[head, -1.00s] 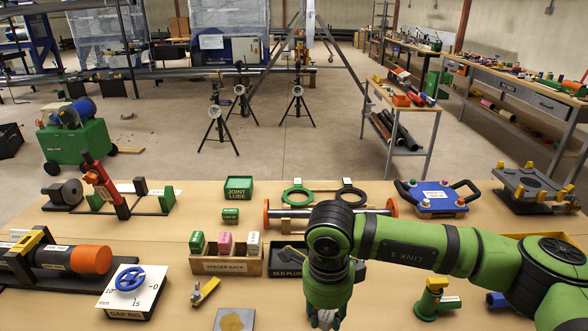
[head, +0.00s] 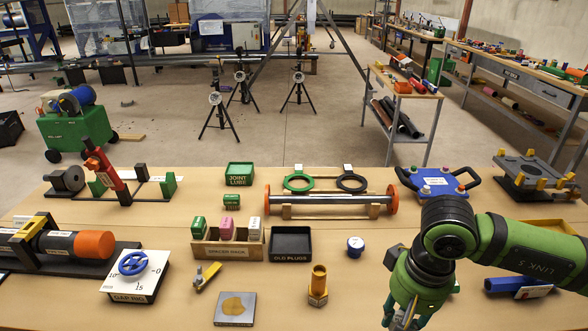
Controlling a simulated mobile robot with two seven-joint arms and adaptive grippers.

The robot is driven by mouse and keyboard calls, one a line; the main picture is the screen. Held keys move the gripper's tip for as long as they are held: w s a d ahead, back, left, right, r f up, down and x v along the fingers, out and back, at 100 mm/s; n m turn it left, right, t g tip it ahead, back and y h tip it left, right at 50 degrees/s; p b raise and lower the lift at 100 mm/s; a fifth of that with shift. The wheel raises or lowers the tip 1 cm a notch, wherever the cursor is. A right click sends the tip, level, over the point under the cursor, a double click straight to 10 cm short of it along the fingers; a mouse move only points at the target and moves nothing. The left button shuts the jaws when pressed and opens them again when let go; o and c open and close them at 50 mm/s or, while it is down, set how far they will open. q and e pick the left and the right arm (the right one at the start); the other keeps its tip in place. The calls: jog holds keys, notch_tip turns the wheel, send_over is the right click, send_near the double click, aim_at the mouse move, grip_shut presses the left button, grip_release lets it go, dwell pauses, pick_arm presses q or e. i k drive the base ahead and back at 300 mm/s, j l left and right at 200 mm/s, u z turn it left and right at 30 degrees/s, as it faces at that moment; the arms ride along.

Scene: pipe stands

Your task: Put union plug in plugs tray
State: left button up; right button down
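The black tray labelled OLD PLUGS (head: 290,231) sits mid-table and looks empty. A brass-coloured upright fitting with a hex base (head: 318,286) stands in front of it. I cannot tell which of these is the union plug. My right gripper (head: 397,322) hangs low at the front, right of the brass fitting and apart from it. Its fingertips are near the picture's bottom edge, and their opening is unclear. My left gripper is not in view.
The spacer rack (head: 227,250) stands left of the tray. A flanged pipe (head: 330,203) lies behind it. A grey plate (head: 235,308) and a yellow-handled tool (head: 207,276) lie at front left. A blue part (head: 515,284) lies right of my arm.

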aim_at(292, 246)
jog(key=i+l, duration=0.6)
jog(key=i+l+u, duration=0.1)
jog(key=u, duration=0.25)
jog(key=i+l+u, duration=0.1)
jog(key=u, duration=0.3)
jog(key=l+u, duration=0.35)
jog(key=u, duration=0.5)
jog(key=i+j, duration=0.05)
